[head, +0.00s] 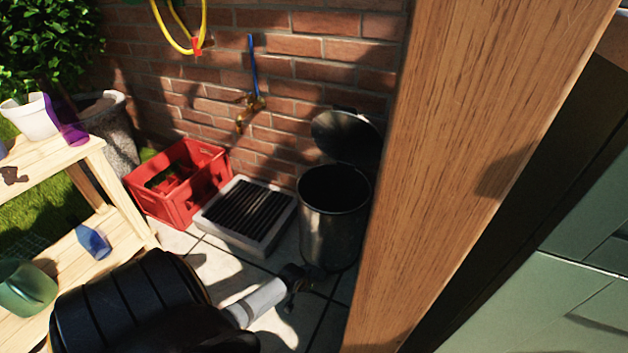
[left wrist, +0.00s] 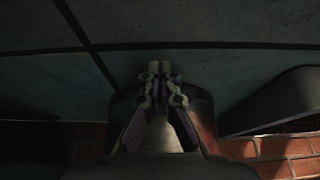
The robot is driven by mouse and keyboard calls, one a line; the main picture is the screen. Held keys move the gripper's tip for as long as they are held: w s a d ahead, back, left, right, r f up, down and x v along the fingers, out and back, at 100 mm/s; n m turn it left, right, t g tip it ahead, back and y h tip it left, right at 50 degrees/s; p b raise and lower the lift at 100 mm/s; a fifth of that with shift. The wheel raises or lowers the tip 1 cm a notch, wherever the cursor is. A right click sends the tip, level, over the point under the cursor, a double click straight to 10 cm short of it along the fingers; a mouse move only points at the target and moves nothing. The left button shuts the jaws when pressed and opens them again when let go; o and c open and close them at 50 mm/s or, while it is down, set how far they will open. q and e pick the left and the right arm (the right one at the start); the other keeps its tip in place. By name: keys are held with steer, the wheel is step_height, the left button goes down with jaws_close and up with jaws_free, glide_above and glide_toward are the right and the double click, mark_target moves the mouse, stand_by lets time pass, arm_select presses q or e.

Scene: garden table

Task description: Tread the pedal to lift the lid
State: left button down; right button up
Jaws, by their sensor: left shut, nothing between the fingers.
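A dark metal pedal bin (head: 333,222) stands on the paving in front of the brick wall in the head view. Its lid (head: 345,136) is raised and leans back towards the wall, so the dark inside of the bin shows. My left gripper (head: 292,283) is low at the bin's front left base. The pedal is not clearly seen; it is hidden at the gripper or too dark. In the left wrist view my left gripper (left wrist: 160,67) is shut and empty, its fingertips together, with the bin's base around it. My right gripper is not in view.
A wooden post (head: 480,150) blocks the view right of the bin. A grated drain (head: 245,213) and a red crate (head: 180,182) lie left of the bin. A wooden shelf (head: 120,190) stands at far left. Paving between is clear.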

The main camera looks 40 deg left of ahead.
arm_select(q)
steer(key=v, duration=1.2)
steer(key=shift+w+f, duration=0.1)
stand_by(0.4)
